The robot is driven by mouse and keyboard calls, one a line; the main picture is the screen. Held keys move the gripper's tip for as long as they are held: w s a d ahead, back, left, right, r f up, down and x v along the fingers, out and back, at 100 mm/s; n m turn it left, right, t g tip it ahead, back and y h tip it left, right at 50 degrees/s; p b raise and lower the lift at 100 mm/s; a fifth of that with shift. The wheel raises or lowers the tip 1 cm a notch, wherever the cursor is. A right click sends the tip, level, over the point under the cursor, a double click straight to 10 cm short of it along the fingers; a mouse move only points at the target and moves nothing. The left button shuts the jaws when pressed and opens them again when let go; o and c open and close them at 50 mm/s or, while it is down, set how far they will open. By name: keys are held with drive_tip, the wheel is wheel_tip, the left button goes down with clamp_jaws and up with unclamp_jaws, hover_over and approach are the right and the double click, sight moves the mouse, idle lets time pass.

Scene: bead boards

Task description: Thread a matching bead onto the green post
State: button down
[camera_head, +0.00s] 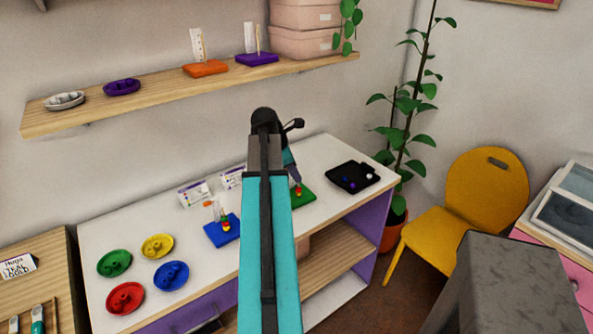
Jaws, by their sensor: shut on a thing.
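A green board (303,197) lies on the white table, partly hidden behind my arm. Small red and yellow beads (298,190) show just above it, stacked at a post; the post itself is hard to make out. My gripper (297,183) points down right over these beads. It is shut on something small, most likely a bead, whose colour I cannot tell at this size. A green dish (114,263) stands at the table's left end, with a yellow dish (157,246), a blue dish (171,276) and a red dish (125,299) around it.
A blue board (222,232) with posts and coloured beads stands left of my arm. Two white cards (194,194) stand behind it. A black tray (352,178) with a few small beads lies right of the green board. A wall shelf (180,89) runs above.

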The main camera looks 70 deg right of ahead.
drive_tip(key=c, duration=1.6)
unclamp_jaws()
drive_tip(key=shift+r, duration=0.15)
drive_tip(key=shift+b+v, duration=0.95)
drive_tip(key=shift+v, duration=5.85)
